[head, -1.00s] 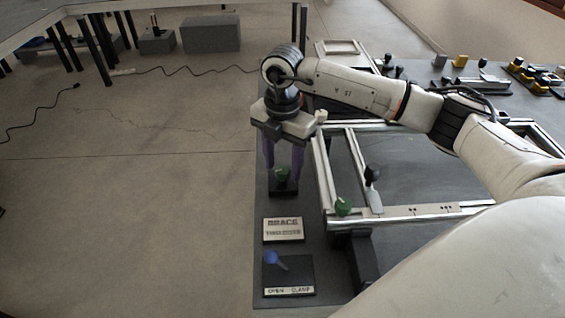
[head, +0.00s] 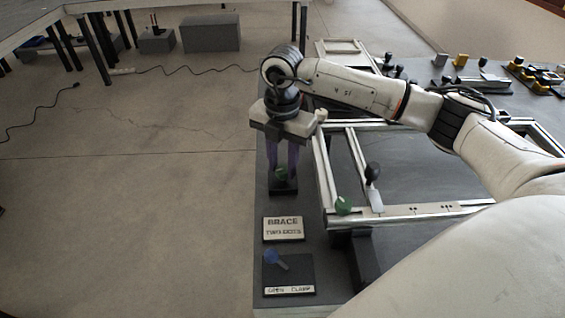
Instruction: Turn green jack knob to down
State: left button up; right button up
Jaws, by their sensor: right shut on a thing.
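A green knob (head: 280,175) stands on a small black base (head: 284,189) near the left edge of the dark table. My right gripper (head: 283,168) comes down over it from above, with its two purple fingers closed on the knob's sides. The fingers partly hide the knob, so its exact turn is hard to tell. A second green knob (head: 343,205) sits on the near left corner of the metal frame, apart from the gripper. My left gripper is not in view.
The metal frame (head: 420,214) with a black-knobbed lever (head: 373,173) lies right of the gripper. Yellow and black parts (head: 460,61) stand at the far right.

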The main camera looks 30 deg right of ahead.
aim_at(283, 169)
jog(key=shift+n, duration=1.2)
jog(key=n+b, duration=0.1)
jog(key=n, duration=0.3)
jog(key=n+b, duration=0.1)
jog(key=n, duration=0.5)
jog(key=shift+n+b, duration=0.3)
jog(key=shift+n, duration=0.1)
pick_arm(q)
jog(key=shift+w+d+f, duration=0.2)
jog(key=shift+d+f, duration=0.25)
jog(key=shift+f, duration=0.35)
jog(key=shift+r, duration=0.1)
pick_arm(e)
jog(key=shift+r+n, duration=0.1)
jog(key=shift+n, duration=0.3)
jog(key=o, duration=1)
jog(key=shift+o, duration=0.2)
notch_tip(283, 169, up, 10)
jog(key=shift+r, duration=0.15)
